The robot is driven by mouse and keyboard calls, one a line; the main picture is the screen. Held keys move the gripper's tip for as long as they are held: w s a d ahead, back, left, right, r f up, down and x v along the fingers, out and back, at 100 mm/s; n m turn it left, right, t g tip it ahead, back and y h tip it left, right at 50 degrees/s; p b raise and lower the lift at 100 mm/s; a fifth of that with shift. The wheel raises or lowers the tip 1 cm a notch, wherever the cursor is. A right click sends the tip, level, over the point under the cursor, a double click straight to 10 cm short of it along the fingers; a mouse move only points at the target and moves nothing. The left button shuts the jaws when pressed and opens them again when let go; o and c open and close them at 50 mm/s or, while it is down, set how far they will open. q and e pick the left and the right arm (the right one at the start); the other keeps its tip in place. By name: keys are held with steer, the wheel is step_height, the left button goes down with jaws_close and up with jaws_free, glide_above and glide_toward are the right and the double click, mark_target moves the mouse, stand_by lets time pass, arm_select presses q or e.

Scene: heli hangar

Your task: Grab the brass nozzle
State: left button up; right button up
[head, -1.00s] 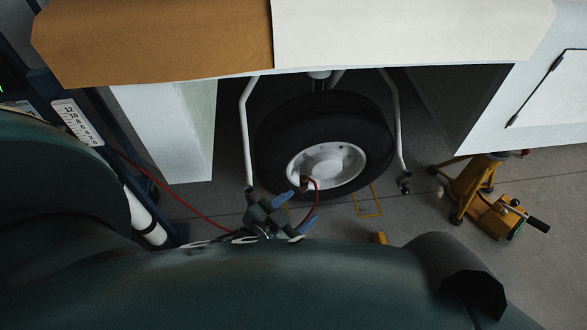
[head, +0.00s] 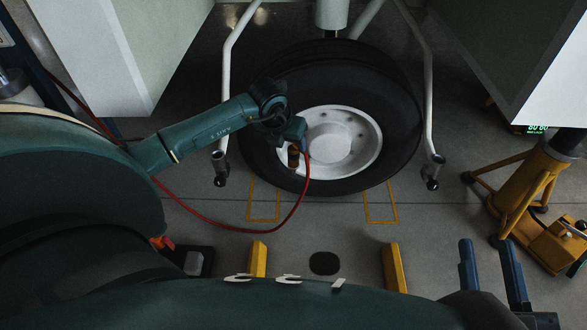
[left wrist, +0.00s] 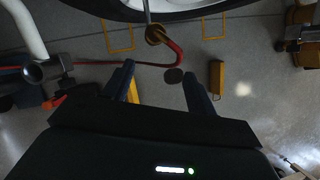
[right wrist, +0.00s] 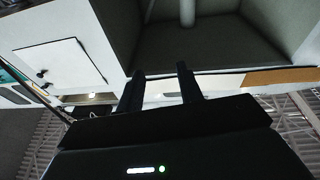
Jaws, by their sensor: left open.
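The brass nozzle (head: 293,156) is a small upright piece at the lower left of the white wheel rim, on the end of the red hose (head: 290,217). My left gripper (head: 297,132) is close to it in the head view. In the left wrist view, the brass nozzle (left wrist: 155,35) is beyond the fingertips of the left gripper (left wrist: 158,72), which is open with nothing between its fingers. My right gripper (head: 490,252) is low at the right of the head view. It is open and empty in the right wrist view (right wrist: 160,72).
A black tyre (head: 395,105) stands between white struts (head: 229,80). Yellow chocks (head: 394,267) and a dark disc (head: 324,263) are on the floor. A yellow jack (head: 525,190) stands at the right. White aircraft panels hang at both sides.

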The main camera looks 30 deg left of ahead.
mark_target(293, 155)
arm_select(q)
steer(key=shift+y, duration=0.3)
steer(key=b+x, duration=0.1)
steer(key=x, duration=0.1)
steer(key=a+b+x, duration=0.1)
steer(key=x, duration=0.2)
steer(key=b+x, duration=0.1)
steer(key=x, duration=0.1)
steer(key=shift+w+a+f, duration=0.2)
steer(key=shift+w+f, duration=0.05)
steer(key=b+x, duration=0.4)
steer(key=x, duration=0.1)
steer(key=shift+w+d, duration=0.2)
steer(key=shift+w, duration=0.15)
steer(key=shift+w+f, duration=0.15)
arm_select(e)
step_height(293, 155, up, 8)
steer(key=n+t+y, duration=0.2)
steer(key=n+y, duration=0.5)
steer(key=shift+d+f+n+y, duration=0.15)
steer(key=shift+d+n+y, duration=0.2)
steer(key=shift+n+y, duration=0.05)
steer(key=shift+w, duration=0.1)
arm_select(q)
jaws_close()
